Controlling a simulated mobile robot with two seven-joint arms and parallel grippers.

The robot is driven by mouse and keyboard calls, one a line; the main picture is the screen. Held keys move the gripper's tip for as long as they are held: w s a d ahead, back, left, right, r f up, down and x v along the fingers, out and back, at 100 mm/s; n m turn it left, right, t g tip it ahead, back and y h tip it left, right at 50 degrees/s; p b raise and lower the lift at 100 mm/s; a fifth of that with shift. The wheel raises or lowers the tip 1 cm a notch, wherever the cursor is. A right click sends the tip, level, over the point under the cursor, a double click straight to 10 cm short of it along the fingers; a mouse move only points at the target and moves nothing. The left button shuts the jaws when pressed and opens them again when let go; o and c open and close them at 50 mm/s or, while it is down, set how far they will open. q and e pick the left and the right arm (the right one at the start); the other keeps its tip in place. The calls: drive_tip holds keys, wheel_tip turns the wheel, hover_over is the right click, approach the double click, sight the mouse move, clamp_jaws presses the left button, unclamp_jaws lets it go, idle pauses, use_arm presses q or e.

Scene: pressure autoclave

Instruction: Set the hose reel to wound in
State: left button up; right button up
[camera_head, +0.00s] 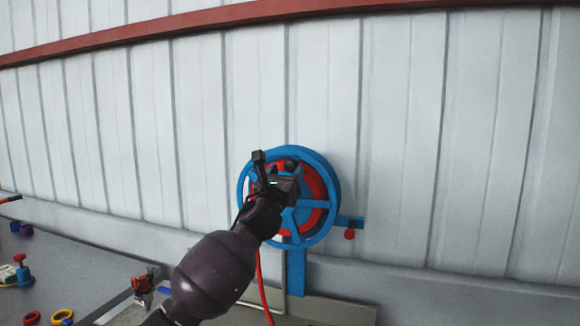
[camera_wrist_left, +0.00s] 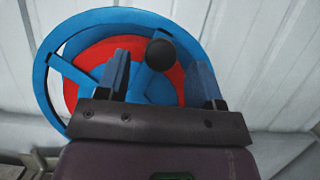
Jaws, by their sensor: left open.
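The hose reel (camera_head: 334,190) is a blue spoked wheel with red hose wound inside, upright on a blue post against the wall. Its blue rim also fills much of the left wrist view (camera_wrist_left: 42,85). A black round crank knob (camera_head: 291,164) stands out near the top of the wheel. In the left wrist view the knob (camera_wrist_left: 160,54) appears between the two fingers, nearer the left one. My left gripper (camera_head: 275,167) is open in front of the wheel's upper part and hides some of it. Contact with the knob cannot be told. My right gripper is not in view.
A red hose end (camera_head: 263,290) hangs below the reel. A blue side arm with a red knob (camera_head: 349,234) sticks out at the reel's lower right. A grey surface (camera_head: 75,265) at the left holds several small coloured parts. The wall right of the reel is clear.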

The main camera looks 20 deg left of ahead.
sight(289, 169)
use_arm(q)
drive_tip(key=shift+x, duration=1.7)
clamp_jaws()
